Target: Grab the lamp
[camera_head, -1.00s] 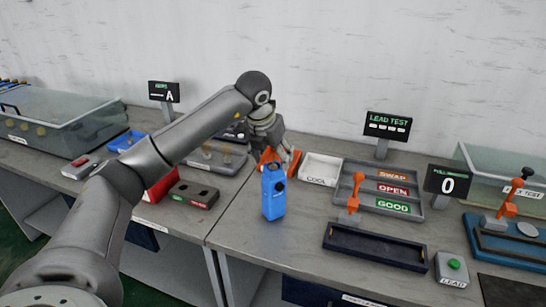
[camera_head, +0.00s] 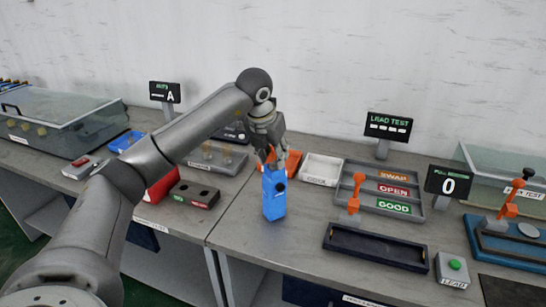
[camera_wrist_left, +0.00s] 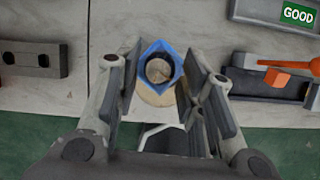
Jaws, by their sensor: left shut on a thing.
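The lamp (camera_head: 273,196) is a blue upright block with a dark round knob, on the grey bench in the head view. My left gripper (camera_head: 272,164) is above it with its fingers at the lamp's top. The left wrist view shows the lamp's blue rim (camera_wrist_left: 177,52) between the two finger pads of the gripper (camera_wrist_left: 160,90), which is shut on it. The lamp's lower part is free of the fingers in the head view. My right gripper is not in view.
A white COOL tray (camera_head: 321,168) and an orange bin lie behind the lamp. A grey sorting tray (camera_head: 343,175) and a dark fixture (camera_head: 375,247) stand to the right. A two-hole block (camera_head: 194,193) is to the left. Bench space before the lamp is clear.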

